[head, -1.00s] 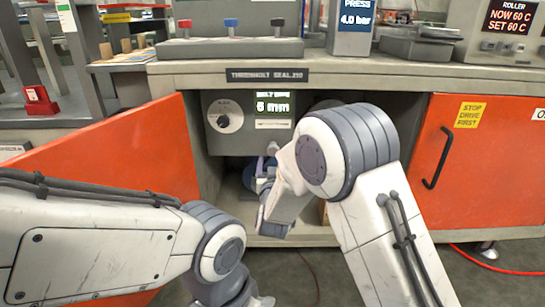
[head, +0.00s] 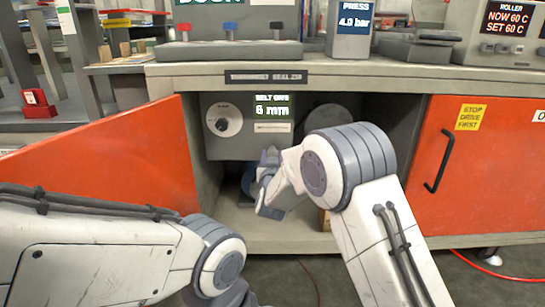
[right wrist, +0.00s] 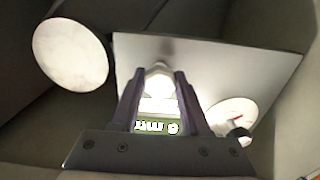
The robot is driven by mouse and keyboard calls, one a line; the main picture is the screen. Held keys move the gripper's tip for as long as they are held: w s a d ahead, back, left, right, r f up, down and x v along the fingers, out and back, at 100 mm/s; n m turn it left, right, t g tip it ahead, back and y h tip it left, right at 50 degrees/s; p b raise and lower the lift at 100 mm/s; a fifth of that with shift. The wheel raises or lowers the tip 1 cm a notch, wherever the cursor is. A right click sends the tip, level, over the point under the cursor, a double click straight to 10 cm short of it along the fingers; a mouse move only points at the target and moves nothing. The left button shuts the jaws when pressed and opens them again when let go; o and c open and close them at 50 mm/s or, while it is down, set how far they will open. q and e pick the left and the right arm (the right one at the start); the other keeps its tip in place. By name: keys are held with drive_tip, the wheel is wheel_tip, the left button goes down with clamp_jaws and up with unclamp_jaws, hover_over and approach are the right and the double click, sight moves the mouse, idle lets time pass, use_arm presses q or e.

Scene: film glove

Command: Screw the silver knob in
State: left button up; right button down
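The silver knob (right wrist: 159,78) shows in the right wrist view as a pale, bright piece between my fingertips, in front of the grey panel's lower part. My right gripper (right wrist: 160,80) has its two dark fingers on either side of it, with no clear gap. In the head view my right gripper (head: 267,160) is at the panel's lower edge inside the open cabinet, and I cannot make out the knob there. Whether the knob touches the panel is unclear. My left arm comes in at the lower left; its gripper is out of view.
The grey panel (head: 250,146) has a lit 6 mm display (head: 271,111) and a round dial (head: 222,120). A pale round disc (right wrist: 70,53) stands beside it. Orange doors (head: 110,155) hang open left and right (head: 480,190). The counter (head: 400,75) overhangs the opening.

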drive_tip(key=shift+m, duration=0.3)
drive_tip(key=m+b, duration=0.1)
drive_tip(key=m, duration=0.2)
drive_tip(key=shift+m, duration=0.3)
drive_tip(key=m+b, duration=0.2)
drive_tip(key=m, duration=0.2)
drive_tip(key=shift+f+m, duration=0.1)
drive_tip(key=shift+m, duration=0.2)
drive_tip(key=m+b, duration=0.2)
drive_tip(key=m, duration=0.2)
drive_tip(key=shift+m+b, duration=0.3)
drive_tip(key=shift+b, duration=0.05)
drive_tip(key=shift+m+b, duration=1.6)
drive_tip(key=shift+m, duration=0.7)
drive_tip(key=shift+c, duration=1.9)
unclamp_jaws()
